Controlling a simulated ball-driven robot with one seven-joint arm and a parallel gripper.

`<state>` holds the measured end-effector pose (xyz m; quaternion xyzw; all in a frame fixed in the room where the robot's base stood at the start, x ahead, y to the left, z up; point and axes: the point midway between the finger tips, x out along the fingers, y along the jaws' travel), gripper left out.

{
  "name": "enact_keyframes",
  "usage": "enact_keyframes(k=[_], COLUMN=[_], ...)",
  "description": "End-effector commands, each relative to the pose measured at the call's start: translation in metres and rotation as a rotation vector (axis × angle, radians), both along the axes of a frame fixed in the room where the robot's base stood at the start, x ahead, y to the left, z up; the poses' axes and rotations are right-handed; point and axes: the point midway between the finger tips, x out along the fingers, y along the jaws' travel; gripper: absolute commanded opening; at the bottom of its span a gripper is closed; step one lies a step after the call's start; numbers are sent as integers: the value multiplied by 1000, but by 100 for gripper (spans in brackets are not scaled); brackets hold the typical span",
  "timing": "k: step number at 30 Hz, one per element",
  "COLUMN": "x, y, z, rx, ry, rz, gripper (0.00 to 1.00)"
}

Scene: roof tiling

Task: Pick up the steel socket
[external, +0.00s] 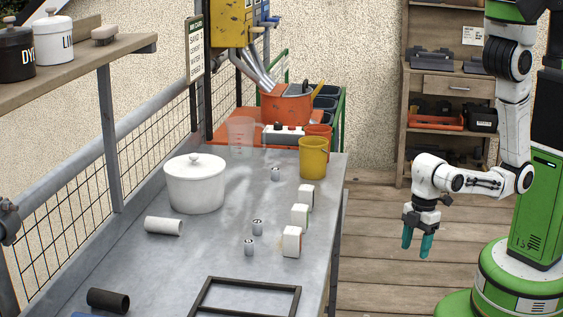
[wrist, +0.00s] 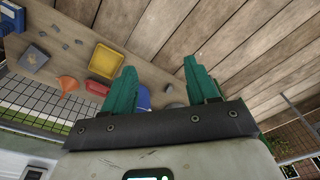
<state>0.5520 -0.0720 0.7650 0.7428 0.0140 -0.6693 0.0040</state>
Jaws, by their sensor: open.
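Wooden floor (external: 375,235) lies open between table and gripper.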

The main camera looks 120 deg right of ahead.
Motion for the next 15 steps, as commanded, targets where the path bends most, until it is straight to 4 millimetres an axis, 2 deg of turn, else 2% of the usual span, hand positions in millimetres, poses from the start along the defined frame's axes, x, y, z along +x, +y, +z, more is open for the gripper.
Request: enact_keyframes(k=[1, 4, 8, 11, 15], x=[20, 64, 124, 165, 213], y=[2, 3, -10, -32, -78], z=[9, 22, 48, 73, 116], rx=[15, 44, 53, 35, -20], ry=[-19, -57, -111, -147, -174], rz=[31, 137, 298, 425, 600], gripper=[58, 58, 58, 58, 58])
